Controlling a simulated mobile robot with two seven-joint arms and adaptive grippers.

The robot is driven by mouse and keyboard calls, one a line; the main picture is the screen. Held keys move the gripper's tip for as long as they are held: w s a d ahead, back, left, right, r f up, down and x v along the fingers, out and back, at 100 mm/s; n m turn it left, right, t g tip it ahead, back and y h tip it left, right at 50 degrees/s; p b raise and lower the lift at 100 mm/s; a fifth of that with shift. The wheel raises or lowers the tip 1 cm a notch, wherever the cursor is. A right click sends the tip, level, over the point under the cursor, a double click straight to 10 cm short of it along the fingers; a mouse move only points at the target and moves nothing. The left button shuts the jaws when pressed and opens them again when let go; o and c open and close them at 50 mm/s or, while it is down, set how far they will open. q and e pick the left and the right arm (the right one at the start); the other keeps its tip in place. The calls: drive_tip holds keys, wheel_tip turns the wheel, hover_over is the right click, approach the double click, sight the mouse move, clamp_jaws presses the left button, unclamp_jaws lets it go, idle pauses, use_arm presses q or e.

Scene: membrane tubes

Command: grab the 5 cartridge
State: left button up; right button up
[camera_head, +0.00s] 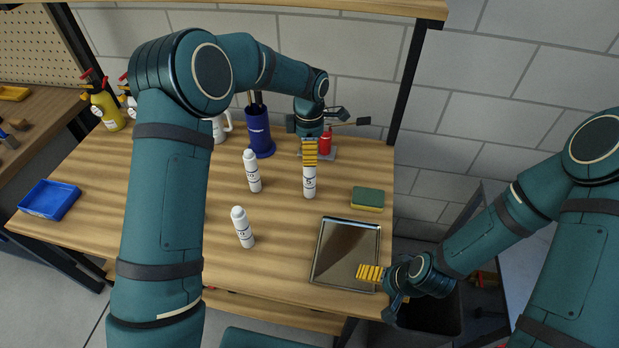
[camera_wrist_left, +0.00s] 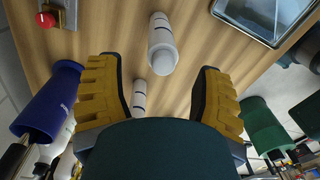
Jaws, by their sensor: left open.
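The white cartridge (camera_head: 310,184) marked with what looks like a 5 stands upright on the table, right of centre. My left gripper (camera_head: 310,150) is directly above it in the head view and hides its top. In the left wrist view the yellow fingers (camera_wrist_left: 162,95) are spread wide, and a white cartridge (camera_wrist_left: 162,45) shows in the gap, apart from both fingers. Two other white cartridges stand to the left, one farther back (camera_head: 252,172) and one nearer (camera_head: 243,228); their numbers are hard to read. My right gripper (camera_head: 370,272) is over the tray's right front corner.
A metal tray (camera_head: 318,250) lies at the right front, with a sponge (camera_head: 368,199) behind it. A blue holder (camera_head: 259,135) and a red-topped item (camera_head: 325,143) stand at the back. A blue bin (camera_head: 49,200) sits far left. The table between the cartridges is clear.

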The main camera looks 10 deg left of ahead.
sight(309, 177)
use_arm(q)
wheel_tip(309, 177, down, 3)
drive_tip(key=shift+r, duration=0.1)
clamp_jaws()
drive_tip(key=shift+r, duration=0.15)
